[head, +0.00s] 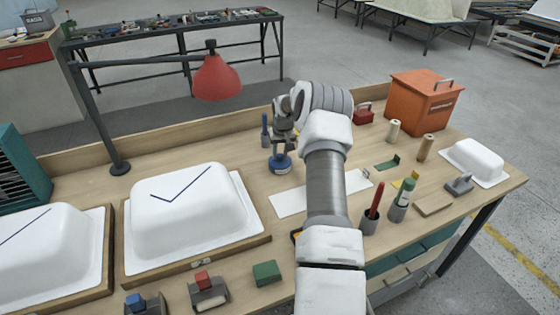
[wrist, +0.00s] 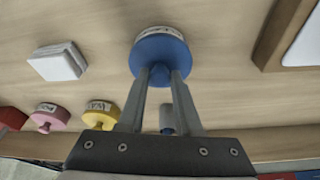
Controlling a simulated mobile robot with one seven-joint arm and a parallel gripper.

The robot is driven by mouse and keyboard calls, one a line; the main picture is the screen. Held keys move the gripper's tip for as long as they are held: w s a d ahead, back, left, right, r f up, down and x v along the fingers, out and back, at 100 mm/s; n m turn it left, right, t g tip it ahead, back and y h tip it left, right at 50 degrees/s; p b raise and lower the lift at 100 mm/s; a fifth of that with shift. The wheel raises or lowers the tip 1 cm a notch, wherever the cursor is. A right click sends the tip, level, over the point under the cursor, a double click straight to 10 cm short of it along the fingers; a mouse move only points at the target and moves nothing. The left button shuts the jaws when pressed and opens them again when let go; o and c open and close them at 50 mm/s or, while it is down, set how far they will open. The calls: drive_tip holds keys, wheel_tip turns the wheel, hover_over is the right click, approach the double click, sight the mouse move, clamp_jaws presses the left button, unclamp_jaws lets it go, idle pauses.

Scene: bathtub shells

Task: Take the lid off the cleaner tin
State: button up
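A tin with a blue lid (wrist: 160,48) and a pale label stands on the bench. The lid has a small knob (wrist: 160,73) and appears seated on the tin; the label is too small to read. In the head view the blue-lidded tin (head: 280,164) is right below my gripper (head: 283,146), near the back of the bench. In the wrist view my gripper (wrist: 160,77) has one fingertip on each side of the knob, with no clear gap, so it looks shut on it.
The wrist view shows a yellow-lidded tin (wrist: 101,114), a pink-lidded tin (wrist: 50,117) and a white block (wrist: 58,61). In the head view a red lamp (head: 217,78) overhangs to the left, by a white tub shell (head: 183,208). An orange box (head: 420,102) stands at right.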

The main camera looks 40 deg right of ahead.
clamp_jaws()
drive_tip(key=shift+r, duration=0.15)
